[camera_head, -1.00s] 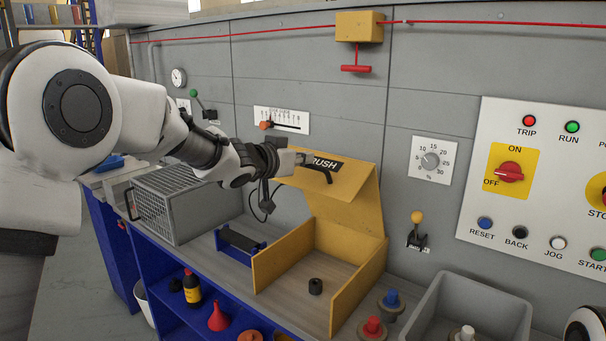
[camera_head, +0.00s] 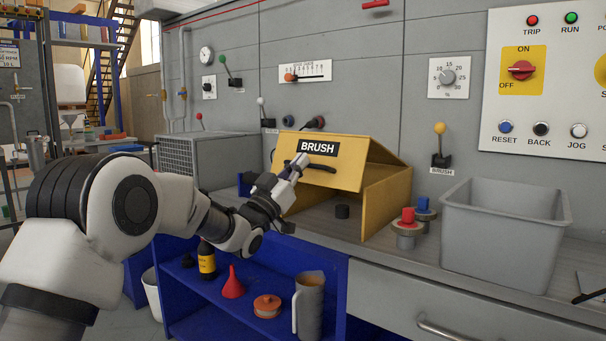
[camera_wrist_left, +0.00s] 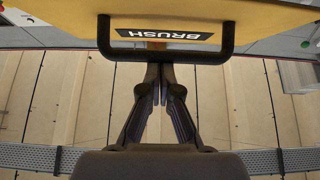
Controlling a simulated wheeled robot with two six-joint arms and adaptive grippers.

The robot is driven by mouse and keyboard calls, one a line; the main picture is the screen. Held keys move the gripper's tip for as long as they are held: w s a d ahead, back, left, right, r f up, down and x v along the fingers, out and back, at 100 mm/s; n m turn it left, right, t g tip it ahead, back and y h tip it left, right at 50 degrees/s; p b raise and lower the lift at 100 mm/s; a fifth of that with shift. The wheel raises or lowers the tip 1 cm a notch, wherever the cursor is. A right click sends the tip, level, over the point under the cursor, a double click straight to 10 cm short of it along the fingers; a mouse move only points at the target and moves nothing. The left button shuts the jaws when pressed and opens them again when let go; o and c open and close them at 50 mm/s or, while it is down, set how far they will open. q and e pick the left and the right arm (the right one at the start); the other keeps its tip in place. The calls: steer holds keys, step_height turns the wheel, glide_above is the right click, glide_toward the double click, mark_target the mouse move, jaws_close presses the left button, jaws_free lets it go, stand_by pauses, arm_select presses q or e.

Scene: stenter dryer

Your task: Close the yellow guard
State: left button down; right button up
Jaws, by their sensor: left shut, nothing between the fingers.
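The yellow guard (camera_head: 340,150) is a hinged cover with a BRUSH label and a black handle (camera_head: 310,166). It slopes down over the front of a yellow housing (camera_head: 386,204) on the bench, with an open gap under its lower edge. My left gripper (camera_head: 297,165) is shut and empty, at the guard's front by the handle. In the left wrist view the shut fingertips (camera_wrist_left: 160,82) are at the handle bar (camera_wrist_left: 170,57); I cannot tell whether they touch it. My right gripper is out of view.
A grey bin (camera_head: 500,232) and red and blue knobbed pieces (camera_head: 408,228) stand right of the housing. A grey mesh box (camera_head: 200,155) is to its left. A blue shelf (camera_head: 255,262) below holds a bottle, a funnel and a jug (camera_head: 309,305). Levers and a control panel line the wall.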

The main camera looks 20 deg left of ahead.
arm_select(q)
step_height(320, 180, down, 14)
steer(key=t+h+b, duration=0.1)
steer(key=t+b, duration=0.1)
steer(key=b, duration=0.7)
steer(key=shift+w+d+f+t, duration=0.15)
steer(key=shift+w+d+t, duration=0.15)
steer(key=shift+w, duration=0.15)
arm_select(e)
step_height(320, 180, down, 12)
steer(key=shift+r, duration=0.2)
